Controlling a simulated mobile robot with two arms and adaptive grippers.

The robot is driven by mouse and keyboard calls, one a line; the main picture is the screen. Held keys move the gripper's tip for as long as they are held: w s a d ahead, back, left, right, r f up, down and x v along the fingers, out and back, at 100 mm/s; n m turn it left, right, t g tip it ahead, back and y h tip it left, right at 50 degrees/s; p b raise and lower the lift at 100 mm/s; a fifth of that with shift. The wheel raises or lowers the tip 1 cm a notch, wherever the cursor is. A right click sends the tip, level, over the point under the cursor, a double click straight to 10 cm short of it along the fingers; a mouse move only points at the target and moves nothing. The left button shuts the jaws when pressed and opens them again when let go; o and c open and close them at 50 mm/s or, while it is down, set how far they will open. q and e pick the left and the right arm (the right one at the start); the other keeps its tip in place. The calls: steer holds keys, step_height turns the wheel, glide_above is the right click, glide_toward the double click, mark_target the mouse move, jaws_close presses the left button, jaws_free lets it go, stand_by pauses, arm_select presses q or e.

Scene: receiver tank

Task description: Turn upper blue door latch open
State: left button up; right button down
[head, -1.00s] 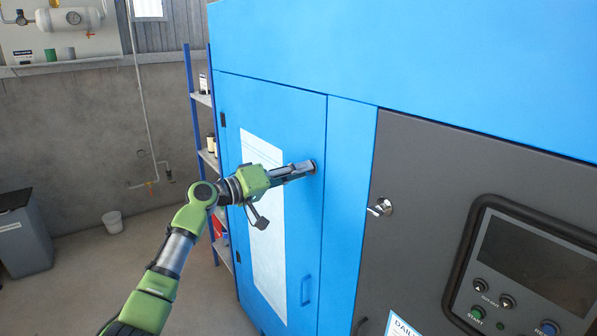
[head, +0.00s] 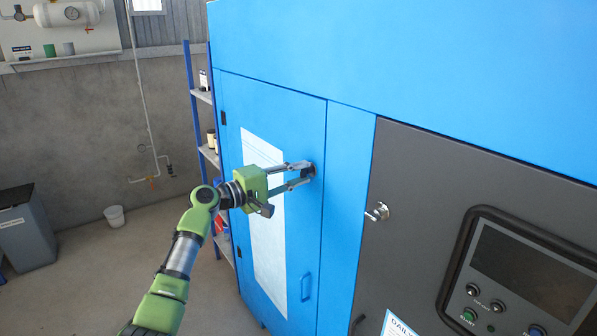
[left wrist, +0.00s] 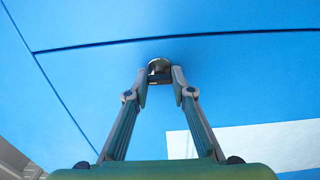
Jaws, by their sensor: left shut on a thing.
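The blue door (head: 245,115) is closed in the blue cabinet front. Its small dark upper latch (head: 311,167) sits near the door's upper right edge. My left gripper (head: 305,173) reaches it from the left, and its fingers are shut on the latch. In the left wrist view the round metal latch (left wrist: 159,64) shows between the fingertips (left wrist: 159,77), which partly hide it. My right gripper is not in view.
A grey panel with a silver latch (head: 377,211) and a control screen stands at right. A shelf (head: 205,150) is behind the cabinet's left side.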

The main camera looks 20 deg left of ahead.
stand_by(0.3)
arm_select(q)
steer(key=o, duration=1.1)
steer(key=shift+o, duration=0.2)
steer(key=shift+a, duration=0.1)
steer(key=v, duration=1.2)
